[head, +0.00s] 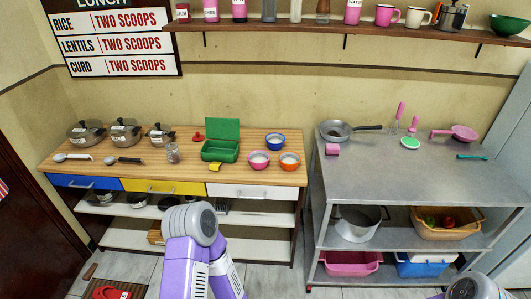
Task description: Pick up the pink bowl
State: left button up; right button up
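The pink bowl (259,160) stands upright on the wooden counter (215,172), near its right end. It has a pale inside, and whether it holds something is too small to tell. An orange bowl (289,162) stands close to its right and a blue bowl (275,142) just behind. Purple and grey links of my arm show at the bottom, in front of the counter. A small grey part of mine shows at the bottom right corner. Neither gripper can be seen.
A green open box (221,150) and a small yellow item (215,167) stand left of the pink bowl. Lidded pots (125,132) and ladles (124,160) are farther left. A steel table (420,180) stands to the right across a gap. A shelf (345,30) runs above.

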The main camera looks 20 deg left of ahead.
aim_at(259, 158)
jog(key=u, duration=0.65)
jog(key=i, duration=0.85)
jog(key=u, duration=0.85)
